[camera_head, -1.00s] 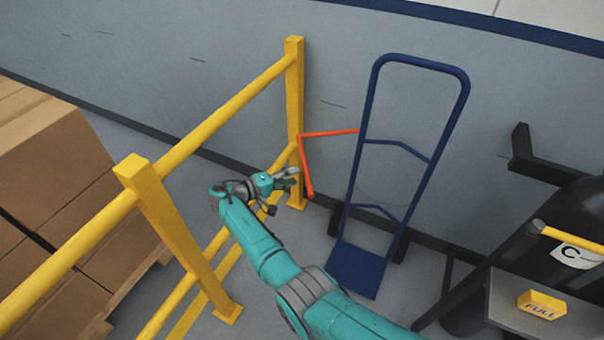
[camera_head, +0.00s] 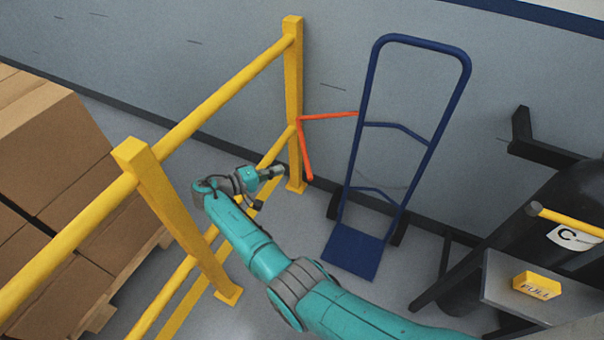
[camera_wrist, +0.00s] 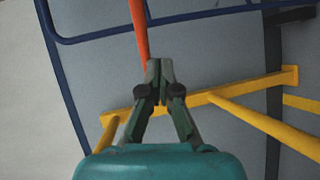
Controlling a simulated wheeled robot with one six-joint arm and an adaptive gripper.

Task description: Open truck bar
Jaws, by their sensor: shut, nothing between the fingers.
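The orange-red truck bar (camera_head: 328,116) runs from the yellow post to the blue hand truck (camera_head: 387,125), which stands against the wall. A second orange-red length (camera_head: 306,152) hangs down from the post end, its lower end free. My gripper (camera_head: 280,171) is left of that lower end, in front of the yellow railing. In the wrist view, my gripper (camera_wrist: 159,66) is shut and empty. There, an orange-red length (camera_wrist: 138,28) comes down from the top edge to beside the fingertips; I cannot tell whether they touch.
The yellow railing (camera_head: 207,107) stands close to my arm on the left. Cardboard boxes (camera_head: 50,165) on a pallet are behind it. A dark cylinder (camera_head: 572,205) and a yellow FULL block (camera_head: 539,286) on a grey shelf are at the right. Floor is open around the truck's base.

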